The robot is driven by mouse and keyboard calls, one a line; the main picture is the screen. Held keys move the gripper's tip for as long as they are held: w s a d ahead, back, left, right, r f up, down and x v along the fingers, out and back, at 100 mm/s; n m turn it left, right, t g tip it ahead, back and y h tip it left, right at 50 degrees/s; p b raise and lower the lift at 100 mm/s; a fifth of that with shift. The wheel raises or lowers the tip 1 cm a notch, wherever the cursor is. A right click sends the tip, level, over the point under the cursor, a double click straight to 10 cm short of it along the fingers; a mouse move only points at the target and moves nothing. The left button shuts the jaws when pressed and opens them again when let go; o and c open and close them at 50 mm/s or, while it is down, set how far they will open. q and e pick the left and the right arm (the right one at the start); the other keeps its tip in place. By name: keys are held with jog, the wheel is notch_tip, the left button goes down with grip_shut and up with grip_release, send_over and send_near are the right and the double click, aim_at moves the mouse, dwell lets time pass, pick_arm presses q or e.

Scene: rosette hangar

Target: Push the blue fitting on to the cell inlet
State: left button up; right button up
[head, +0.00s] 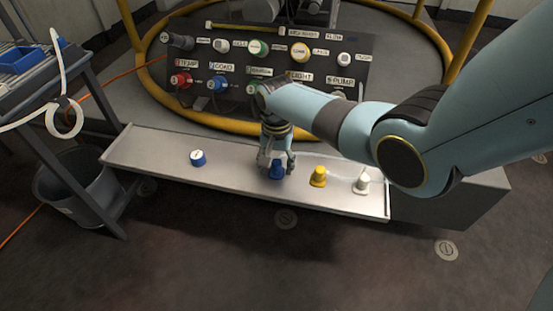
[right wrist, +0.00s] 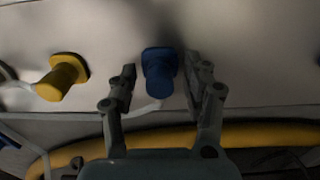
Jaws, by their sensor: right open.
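The blue fitting (head: 276,171) stands on the metal tray, below my right gripper (head: 276,158). In the right wrist view the blue fitting (right wrist: 158,72) sits between the two open fingers of my right gripper (right wrist: 160,82). The right finger is close beside it, and a gap shows on the left; I cannot tell whether either finger touches. A panel (head: 350,72) behind the tray carries several coloured connectors and labels. I cannot tell which one is the cell inlet, and my right arm hides part of the panel. My left gripper is not in view.
A yellow fitting (head: 319,177) and a white fitting (head: 362,181) stand to the right on the tray (head: 235,175). A blue and white piece (head: 198,158) stands to the left. A yellow ring rail (head: 148,92) curves around the panel. A cart (head: 40,75) is at far left.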

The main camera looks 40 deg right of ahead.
aim_at(277, 162)
grip_shut()
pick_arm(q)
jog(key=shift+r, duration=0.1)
pick_arm(e)
jog(key=shift+r, duration=0.1)
dwell(0.3)
pick_arm(q)
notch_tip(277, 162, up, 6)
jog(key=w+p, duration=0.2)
jog(key=p, duration=0.3)
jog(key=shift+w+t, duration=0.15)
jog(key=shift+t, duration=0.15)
pick_arm(e)
jog(key=shift+r, duration=2.95)
